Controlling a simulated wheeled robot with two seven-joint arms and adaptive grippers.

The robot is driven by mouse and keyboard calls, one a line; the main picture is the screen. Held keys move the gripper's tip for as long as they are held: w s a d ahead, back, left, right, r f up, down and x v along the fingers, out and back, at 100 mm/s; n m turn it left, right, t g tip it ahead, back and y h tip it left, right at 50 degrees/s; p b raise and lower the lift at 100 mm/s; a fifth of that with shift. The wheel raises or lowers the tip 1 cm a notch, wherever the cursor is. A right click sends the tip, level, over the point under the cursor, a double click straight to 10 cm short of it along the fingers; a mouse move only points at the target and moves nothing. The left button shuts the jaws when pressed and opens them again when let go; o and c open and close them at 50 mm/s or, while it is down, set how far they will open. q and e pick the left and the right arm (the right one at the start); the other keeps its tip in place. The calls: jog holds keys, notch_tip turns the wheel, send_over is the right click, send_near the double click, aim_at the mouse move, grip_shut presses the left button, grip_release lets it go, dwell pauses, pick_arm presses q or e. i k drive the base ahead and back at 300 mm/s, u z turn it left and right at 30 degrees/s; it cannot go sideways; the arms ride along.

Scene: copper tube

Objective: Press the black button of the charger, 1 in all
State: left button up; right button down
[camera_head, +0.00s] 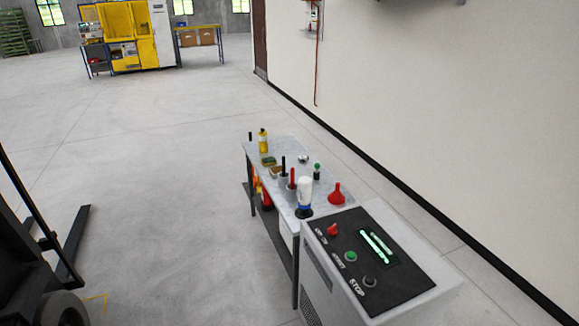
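The charger (325,255) stands at the lower right, a light grey box with a dark sloped top panel. The black button (370,282) sits near the panel's front edge, beside the word STOP. A green button (351,256) and a red rotary switch (333,230) sit further back along the same edge. A display with lit green bars (378,246) is on the panel's right side. Nothing covers the black button. I cannot tell whether it is pressed in. Neither of my grippers shows in the head view.
A grey-topped table (281,190) behind the charger holds bottles, a red funnel (337,194) and small tools. A white wall (440,110) runs along the right. A dark machine with forks (72,245) stands at the left. Open floor (170,220) lies between.

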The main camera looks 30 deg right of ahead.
aim_at(370, 280)
jog(key=z, duration=0.8)
jog(key=i, duration=0.8)
jog(key=z, duration=0.65)
